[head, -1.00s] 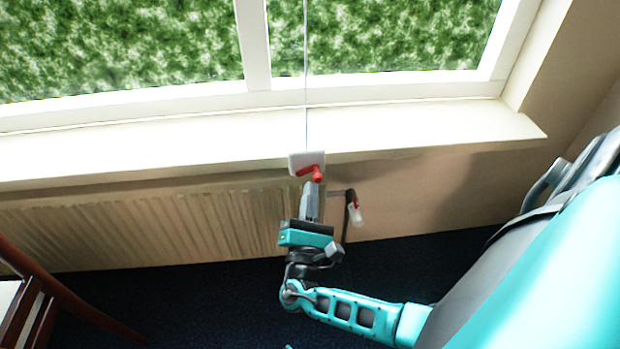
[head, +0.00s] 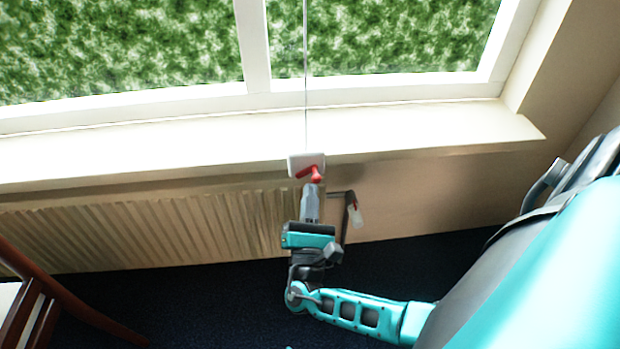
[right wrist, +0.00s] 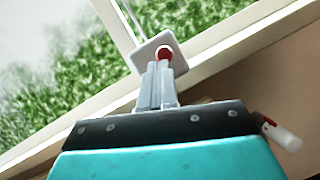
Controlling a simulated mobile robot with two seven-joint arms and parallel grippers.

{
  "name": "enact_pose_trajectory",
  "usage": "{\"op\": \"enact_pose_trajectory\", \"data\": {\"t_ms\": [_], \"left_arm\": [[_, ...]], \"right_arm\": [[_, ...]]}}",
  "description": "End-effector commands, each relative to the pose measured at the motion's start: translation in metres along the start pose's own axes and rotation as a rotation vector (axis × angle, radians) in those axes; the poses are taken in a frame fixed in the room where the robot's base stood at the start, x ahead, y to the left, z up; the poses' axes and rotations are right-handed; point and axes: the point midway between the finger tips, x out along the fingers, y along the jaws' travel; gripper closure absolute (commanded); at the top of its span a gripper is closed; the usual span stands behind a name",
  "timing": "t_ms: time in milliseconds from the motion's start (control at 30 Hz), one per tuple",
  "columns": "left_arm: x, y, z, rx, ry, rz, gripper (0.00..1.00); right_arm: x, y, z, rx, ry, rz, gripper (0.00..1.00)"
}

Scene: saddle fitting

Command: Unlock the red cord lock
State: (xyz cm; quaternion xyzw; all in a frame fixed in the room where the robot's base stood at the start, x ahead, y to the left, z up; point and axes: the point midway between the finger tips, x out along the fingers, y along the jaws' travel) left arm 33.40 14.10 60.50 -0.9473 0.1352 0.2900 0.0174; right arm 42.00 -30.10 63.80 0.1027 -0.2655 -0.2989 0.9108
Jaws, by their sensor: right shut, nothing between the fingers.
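The red cord lock (head: 308,172) sits on a white square plate (head: 294,163) at the front edge of the window sill, with a thin cord (head: 305,70) running up from it. Its red lever slants, with a round red knob at the lower right. My right gripper (head: 312,188) is shut and empty just below the knob. In the right wrist view the closed fingers (right wrist: 157,68) point up at the white plate (right wrist: 174,44) and partly cover the red knob (right wrist: 166,53). I cannot tell whether the fingertips touch it. My left gripper is not in view.
A ribbed radiator (head: 150,230) runs below the sill (head: 150,155). A radiator valve with a white and red end (head: 355,213) stands just right of my right gripper. A wooden chair (head: 60,300) is at the lower left. The dark floor between is clear.

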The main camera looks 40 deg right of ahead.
Motion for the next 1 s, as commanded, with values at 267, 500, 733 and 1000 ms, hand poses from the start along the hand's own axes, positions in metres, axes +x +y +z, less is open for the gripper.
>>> {"op": "enact_pose_trajectory", "data": {"t_ms": [267, 500, 733, 1000], "left_arm": [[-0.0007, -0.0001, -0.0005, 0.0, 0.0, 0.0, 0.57], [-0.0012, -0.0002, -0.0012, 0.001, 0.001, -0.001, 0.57], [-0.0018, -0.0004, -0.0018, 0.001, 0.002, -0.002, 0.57], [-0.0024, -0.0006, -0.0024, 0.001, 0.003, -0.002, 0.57]], "right_arm": [[0.0025, -0.0004, 0.0013, -0.029, -0.003, 0.013, 1.0], [0.0026, -0.0002, 0.0017, -0.056, -0.003, 0.027, 1.0], [0.0028, 0.0, 0.0022, -0.085, -0.003, 0.042, 1.0], [0.0032, 0.0, 0.0027, -0.12, -0.003, 0.059, 1.0]]}}
